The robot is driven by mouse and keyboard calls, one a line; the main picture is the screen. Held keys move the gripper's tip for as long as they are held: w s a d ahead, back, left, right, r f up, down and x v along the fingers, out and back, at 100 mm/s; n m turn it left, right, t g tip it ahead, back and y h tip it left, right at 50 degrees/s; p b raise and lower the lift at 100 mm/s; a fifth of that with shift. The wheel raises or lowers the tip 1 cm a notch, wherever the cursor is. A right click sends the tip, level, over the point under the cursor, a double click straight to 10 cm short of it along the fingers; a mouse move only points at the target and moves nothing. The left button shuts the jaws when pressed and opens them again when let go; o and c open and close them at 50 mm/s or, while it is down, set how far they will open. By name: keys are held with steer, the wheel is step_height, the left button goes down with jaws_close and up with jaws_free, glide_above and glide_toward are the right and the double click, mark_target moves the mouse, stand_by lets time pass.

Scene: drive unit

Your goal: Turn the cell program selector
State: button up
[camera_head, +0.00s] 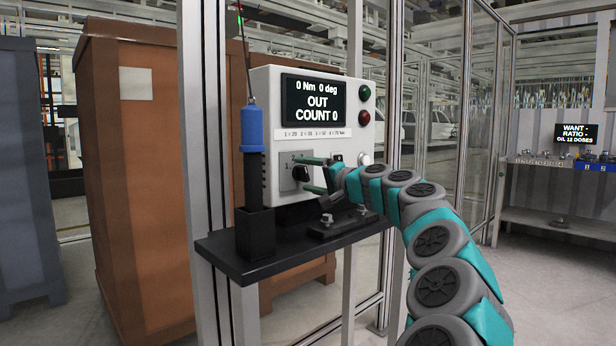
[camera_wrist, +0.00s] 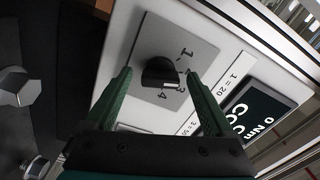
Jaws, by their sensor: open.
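The cell program selector is a black rotary knob (camera_wrist: 160,72) on a grey plate (camera_wrist: 183,48) marked with numbers from 1 to 4. In the head view the selector knob (camera_head: 301,173) sits low on the front of a white control box (camera_head: 265,88). My gripper (camera_head: 308,175) is at the box front, its green fingers on either side of the knob. In the wrist view my gripper (camera_wrist: 158,82) is open, with the knob between and slightly beyond the fingertips. I cannot tell whether a finger touches it. My fingers and wrist hide part of the plate in the head view.
A display (camera_head: 316,101) on the box reads OUT COUNT 0. Green (camera_head: 365,93) and red (camera_head: 364,118) buttons are beside it. A blue-handled tool (camera_head: 252,128) stands in a black holder on the left of the black shelf (camera_head: 290,253). Bolts stand on the shelf below my gripper.

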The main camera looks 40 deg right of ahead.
steer(key=s, duration=0.7)
steer(key=shift+s+d+b, duration=0.3)
steer(key=shift+s+b, duration=0.1)
steer(key=shift+b, duration=0.05)
stand_by(0.3)
